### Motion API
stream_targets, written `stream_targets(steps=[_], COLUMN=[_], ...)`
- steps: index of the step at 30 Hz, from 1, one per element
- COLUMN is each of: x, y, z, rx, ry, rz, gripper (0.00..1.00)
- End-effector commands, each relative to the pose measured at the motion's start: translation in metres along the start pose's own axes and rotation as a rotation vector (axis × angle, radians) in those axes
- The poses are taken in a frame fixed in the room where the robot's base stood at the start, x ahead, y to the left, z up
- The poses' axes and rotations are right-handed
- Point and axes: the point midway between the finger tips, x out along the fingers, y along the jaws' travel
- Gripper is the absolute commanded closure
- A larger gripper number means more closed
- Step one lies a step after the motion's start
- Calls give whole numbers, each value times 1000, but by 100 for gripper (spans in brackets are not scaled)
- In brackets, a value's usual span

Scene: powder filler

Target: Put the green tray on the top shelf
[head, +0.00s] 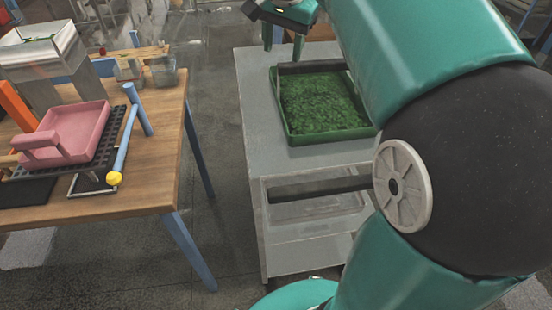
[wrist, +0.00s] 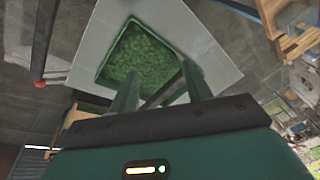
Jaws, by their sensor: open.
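The green tray (head: 330,138) sits on the light grey cabinet top (head: 258,130) and is filled with green granular material. It also shows in the wrist view (wrist: 113,48), beyond my fingers. My gripper (head: 283,40) is open and empty, with its fingers apart above the far left side of the tray. In the wrist view both fingers (wrist: 160,72) point toward the tray; I cannot tell whether they touch it. My own arm covers the right part of the cabinet in the head view. I cannot identify the top shelf with certainty.
A wooden table (head: 150,190) stands at the left. It carries a pink tray (head: 75,133) on a dark perforated plate, a blue bar with a yellow end (head: 115,178) and clear containers. Floor shows between table and cabinet. A clear drawer-like box (head: 310,230) is at the cabinet front.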

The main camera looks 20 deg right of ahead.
Motion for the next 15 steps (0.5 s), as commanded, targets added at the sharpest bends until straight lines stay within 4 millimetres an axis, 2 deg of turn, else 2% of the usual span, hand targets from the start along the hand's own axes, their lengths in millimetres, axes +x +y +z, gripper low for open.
stream_targets(steps=[1,8,15], x=[-1,9,35], y=[4,27,60], z=[16,82,148], rx=[-51,-299,-556], ry=[10,60,118], rz=[-13,-66,-117], gripper=[51,51,51])
